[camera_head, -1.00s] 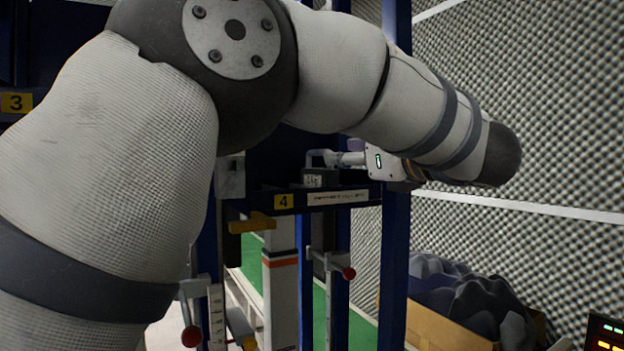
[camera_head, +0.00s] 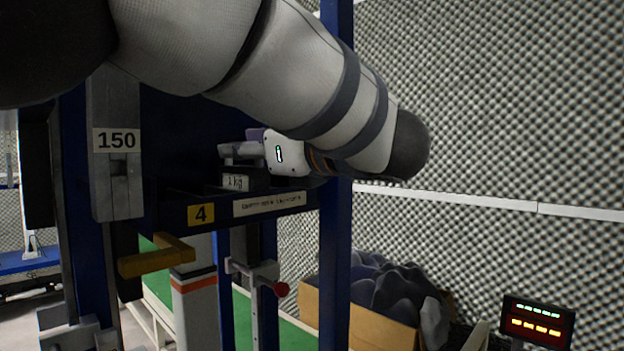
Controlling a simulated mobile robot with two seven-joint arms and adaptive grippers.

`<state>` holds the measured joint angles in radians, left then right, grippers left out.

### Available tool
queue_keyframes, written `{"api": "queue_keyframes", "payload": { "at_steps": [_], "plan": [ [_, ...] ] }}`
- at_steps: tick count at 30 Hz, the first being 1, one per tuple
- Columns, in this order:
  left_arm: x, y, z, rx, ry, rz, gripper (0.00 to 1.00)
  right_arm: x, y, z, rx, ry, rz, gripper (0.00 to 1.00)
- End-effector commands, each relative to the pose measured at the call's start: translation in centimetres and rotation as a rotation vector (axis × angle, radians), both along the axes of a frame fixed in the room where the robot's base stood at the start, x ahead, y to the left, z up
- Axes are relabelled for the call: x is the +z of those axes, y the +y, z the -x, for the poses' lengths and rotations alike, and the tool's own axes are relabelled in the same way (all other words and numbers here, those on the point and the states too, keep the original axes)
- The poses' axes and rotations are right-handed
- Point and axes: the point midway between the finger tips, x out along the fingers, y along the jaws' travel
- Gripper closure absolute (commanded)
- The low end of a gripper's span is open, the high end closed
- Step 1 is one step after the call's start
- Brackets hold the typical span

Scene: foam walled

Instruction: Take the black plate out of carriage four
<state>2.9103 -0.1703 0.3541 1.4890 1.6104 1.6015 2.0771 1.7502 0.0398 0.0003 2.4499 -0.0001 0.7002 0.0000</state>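Carriage four (camera_head: 172,218) is a dark shelf with a yellow "4" tag and a white label strip on its front. A black plate (camera_head: 256,181) with a "1 kg" label sits in it, just behind the front rim. My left gripper (camera_head: 232,152) reaches in from the right, its grey fingers just above the plate. The finger gap is not clear, and I cannot tell whether they touch or hold the plate. My arm crosses above and hides part of the carriage. My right gripper is not in view.
A blue upright (camera_head: 337,240) stands right of the carriage, close to my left wrist. A grey post marked 150 (camera_head: 115,175) and a yellow bracket (camera_head: 150,262) stand at left. Below are a green belt (camera_head: 292,337) and a box of dark foam (camera_head: 375,325).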

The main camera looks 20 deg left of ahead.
Motion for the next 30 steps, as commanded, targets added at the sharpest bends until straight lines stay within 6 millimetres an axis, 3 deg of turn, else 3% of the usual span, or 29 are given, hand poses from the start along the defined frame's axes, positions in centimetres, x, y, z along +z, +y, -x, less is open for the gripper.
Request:
{"api": "queue_keyframes", "payload": {
  "at_steps": [8, 12, 30],
  "plan": [
    [-0.01, -0.09, 0.08, 0.0, 0.0, 0.0, 0.69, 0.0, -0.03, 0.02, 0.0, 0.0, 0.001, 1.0],
    [-0.01, -0.07, 0.07, 0.0, 0.0, 0.0, 1.0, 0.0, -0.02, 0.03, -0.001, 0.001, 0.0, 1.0],
    [0.81, 0.34, 0.06, 0.001, -0.006, -0.001, 1.0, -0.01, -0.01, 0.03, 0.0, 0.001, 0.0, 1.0]
  ]
}}
